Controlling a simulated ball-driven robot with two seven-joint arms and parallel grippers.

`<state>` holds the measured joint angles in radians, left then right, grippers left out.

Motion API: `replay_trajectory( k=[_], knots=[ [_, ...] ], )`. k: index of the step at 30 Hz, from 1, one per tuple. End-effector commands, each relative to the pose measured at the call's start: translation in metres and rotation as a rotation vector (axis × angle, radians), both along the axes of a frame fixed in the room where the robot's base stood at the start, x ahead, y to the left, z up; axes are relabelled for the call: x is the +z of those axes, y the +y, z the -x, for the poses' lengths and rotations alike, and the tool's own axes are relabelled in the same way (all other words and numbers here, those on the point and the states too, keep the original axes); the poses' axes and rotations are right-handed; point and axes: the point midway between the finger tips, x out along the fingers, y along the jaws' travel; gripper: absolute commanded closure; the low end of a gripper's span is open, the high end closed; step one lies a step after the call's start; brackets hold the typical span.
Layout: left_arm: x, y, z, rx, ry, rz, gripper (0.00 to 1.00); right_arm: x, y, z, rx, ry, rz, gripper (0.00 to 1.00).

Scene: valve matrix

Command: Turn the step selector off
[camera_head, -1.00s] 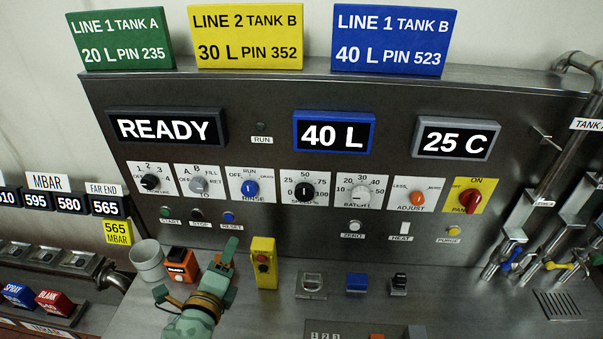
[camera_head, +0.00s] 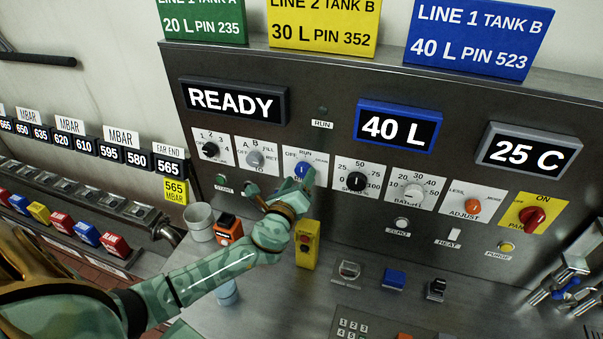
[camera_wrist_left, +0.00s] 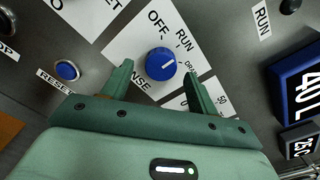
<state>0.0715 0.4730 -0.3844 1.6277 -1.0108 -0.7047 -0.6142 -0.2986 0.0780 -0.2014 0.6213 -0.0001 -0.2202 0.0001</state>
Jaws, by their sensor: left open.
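The step selector appears to be the blue knob (camera_head: 301,168) on a white plate marked OFF, RUN, DRAIN and RINSE. In the left wrist view the knob (camera_wrist_left: 163,64) lies between and beyond the fingertips. Its white mark points right and slightly up there, away from OFF, roughly between RUN and DRAIN. My left gripper (camera_head: 280,187) is open in front of the panel, with one finger on each side of the knob in the wrist view. I cannot tell whether the fingers touch it. My right gripper is not in view.
A grey knob (camera_head: 255,158) is left of the blue one, and a black knob (camera_head: 356,181) right. A blue reset button (camera_wrist_left: 67,71) is beside the left finger. A yellow button box (camera_head: 307,246) and grey cup (camera_head: 200,222) stand below on the counter.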

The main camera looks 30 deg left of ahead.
Motion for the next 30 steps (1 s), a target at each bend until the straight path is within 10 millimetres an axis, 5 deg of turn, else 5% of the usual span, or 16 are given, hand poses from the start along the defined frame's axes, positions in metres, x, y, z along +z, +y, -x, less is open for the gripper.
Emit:
replay_trajectory(
  k=[6,15,21,30],
  knots=[
    [0.0,0.005,-0.022,-0.001,0.001,0.001,0.41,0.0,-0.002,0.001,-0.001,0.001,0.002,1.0],
    [0.0,0.005,-0.025,-0.001,0.001,0.001,0.41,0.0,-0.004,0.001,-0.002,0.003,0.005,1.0],
    [-0.001,0.005,-0.025,-0.001,0.001,0.001,0.86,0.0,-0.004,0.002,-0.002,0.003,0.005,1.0],
    [-0.002,0.005,-0.024,0.0,-0.005,0.029,0.86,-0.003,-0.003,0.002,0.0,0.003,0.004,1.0]
  ],
)
